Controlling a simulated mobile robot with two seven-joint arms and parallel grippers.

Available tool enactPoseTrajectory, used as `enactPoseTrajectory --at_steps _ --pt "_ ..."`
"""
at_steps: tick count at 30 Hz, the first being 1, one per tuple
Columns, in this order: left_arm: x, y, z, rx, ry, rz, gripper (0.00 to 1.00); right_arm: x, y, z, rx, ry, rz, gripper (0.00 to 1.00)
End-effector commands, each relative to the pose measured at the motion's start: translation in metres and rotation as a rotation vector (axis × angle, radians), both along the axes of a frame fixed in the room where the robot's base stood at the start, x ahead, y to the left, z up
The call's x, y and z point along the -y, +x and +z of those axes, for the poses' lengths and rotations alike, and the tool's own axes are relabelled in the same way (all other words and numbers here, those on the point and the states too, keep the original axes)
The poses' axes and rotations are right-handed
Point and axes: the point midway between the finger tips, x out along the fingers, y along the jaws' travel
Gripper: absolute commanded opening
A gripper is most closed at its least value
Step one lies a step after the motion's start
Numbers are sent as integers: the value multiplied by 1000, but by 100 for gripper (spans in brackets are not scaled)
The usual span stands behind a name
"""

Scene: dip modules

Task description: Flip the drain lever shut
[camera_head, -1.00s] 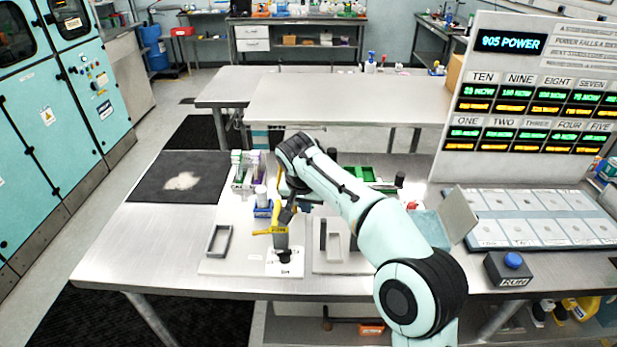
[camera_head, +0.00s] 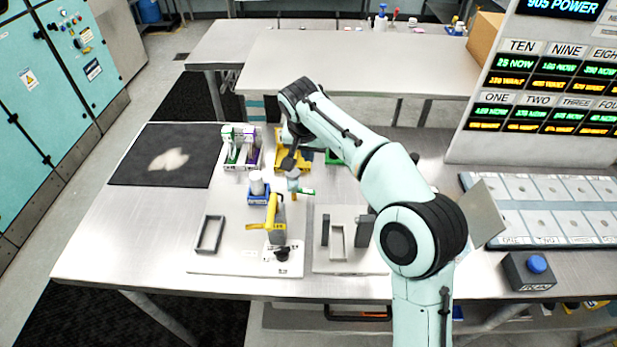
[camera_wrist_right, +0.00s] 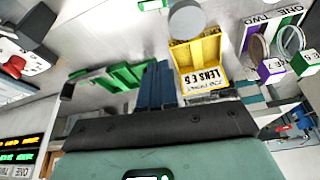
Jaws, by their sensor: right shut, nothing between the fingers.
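The yellow lever (camera_head: 271,208) stands on a grey block on the white panel, its upright arm raised and a short yellow piece with a label at its foot. A black knob (camera_head: 282,254) sits on a small white plate just in front of it. My right gripper (camera_head: 290,163) is behind the lever, above the yellow tray, apart from the lever. Its dark fingers (camera_wrist_right: 157,85) are shut and empty in the right wrist view. The lever cannot be made out in the wrist view. My left gripper is not in view.
A yellow tray (camera_wrist_right: 212,72), a green tray (camera_wrist_right: 105,78) and a purple-and-green rack (camera_head: 240,150) stand at the back. A blue holder (camera_head: 259,198) is close left of the lever. A grey frame (camera_head: 209,234) lies left. A RUN button (camera_head: 537,264) is far right.

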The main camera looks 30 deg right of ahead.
Motion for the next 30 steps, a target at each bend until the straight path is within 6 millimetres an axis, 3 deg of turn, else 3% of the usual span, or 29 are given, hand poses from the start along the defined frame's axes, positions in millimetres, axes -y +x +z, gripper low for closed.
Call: enactPoseTrajectory --at_steps 5,17,24,30 --pt "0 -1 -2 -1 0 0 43 4 4 -16 -5 -1 -1 0" --pt "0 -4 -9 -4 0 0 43 23 25 -95 -5 0 -1 0" --pt "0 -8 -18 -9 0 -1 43 4 4 -102 -2 -1 2 0" --pt "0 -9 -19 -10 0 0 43 -2 -3 -103 -2 0 1 0"
